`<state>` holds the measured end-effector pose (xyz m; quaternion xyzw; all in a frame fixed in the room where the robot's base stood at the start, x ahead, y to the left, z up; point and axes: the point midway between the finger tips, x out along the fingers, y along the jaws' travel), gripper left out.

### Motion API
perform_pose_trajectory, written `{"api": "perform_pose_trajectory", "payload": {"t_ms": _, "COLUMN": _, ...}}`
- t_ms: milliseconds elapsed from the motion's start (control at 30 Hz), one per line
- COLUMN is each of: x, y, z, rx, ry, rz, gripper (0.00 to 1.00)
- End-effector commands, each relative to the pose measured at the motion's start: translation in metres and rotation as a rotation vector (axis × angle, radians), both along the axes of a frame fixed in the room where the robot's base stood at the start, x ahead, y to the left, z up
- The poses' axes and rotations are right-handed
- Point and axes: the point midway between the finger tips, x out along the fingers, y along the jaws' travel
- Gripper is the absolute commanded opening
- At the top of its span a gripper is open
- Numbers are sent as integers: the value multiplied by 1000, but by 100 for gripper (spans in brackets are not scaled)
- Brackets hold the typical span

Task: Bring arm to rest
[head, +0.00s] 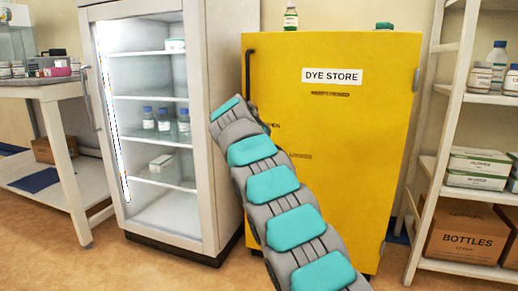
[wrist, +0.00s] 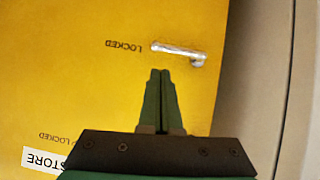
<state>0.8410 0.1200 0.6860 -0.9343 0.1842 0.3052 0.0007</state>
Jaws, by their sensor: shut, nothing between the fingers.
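My gripper (wrist: 161,73) shows in the wrist view with its two green fingers together and nothing between them. It is in front of the yellow dye store cabinet (wrist: 90,85). A silver lever handle (wrist: 178,50) on the cabinet door lies just beyond the fingertips, apart from them in the picture; I cannot tell the depth gap. The word LOCKED is beside the lever. In the head view my arm, grey with teal pads, reaches up from the bottom right across the cabinet (head: 350,140). My gripper is hidden there behind the arm. The cabinet door looks shut.
A glass-front fridge (head: 150,120) with bottles stands left of the cabinet. A white shelf rack (head: 433,140) with boxes and bottles is at the right. A bench (head: 45,88) is at far left. A green-labelled bottle (head: 290,18) stands on the cabinet. Some floor is clear in front.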

Motion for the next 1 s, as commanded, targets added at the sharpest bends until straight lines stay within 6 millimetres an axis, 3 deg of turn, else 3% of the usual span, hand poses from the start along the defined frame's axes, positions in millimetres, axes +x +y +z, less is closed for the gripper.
{"api": "perform_pose_trajectory", "payload": {"t_ms": 167, "x": -36, "y": -43, "z": -5, "rx": -41, "ry": 109, "rz": -28, "gripper": 0}}
{"api": "perform_pose_trajectory", "payload": {"t_ms": 467, "x": -136, "y": -115, "z": -31, "rx": -59, "ry": 342, "rz": -56, "gripper": 0}}
{"api": "perform_pose_trajectory", "payload": {"t_ms": 700, "x": -235, "y": -154, "z": -64, "rx": -19, "ry": 526, "rz": -47, "gripper": 0}}
{"api": "perform_pose_trajectory", "payload": {"t_ms": 1000, "x": -376, "y": -169, "z": -117, "rx": 79, "ry": 740, "rz": 13, "gripper": 0}}
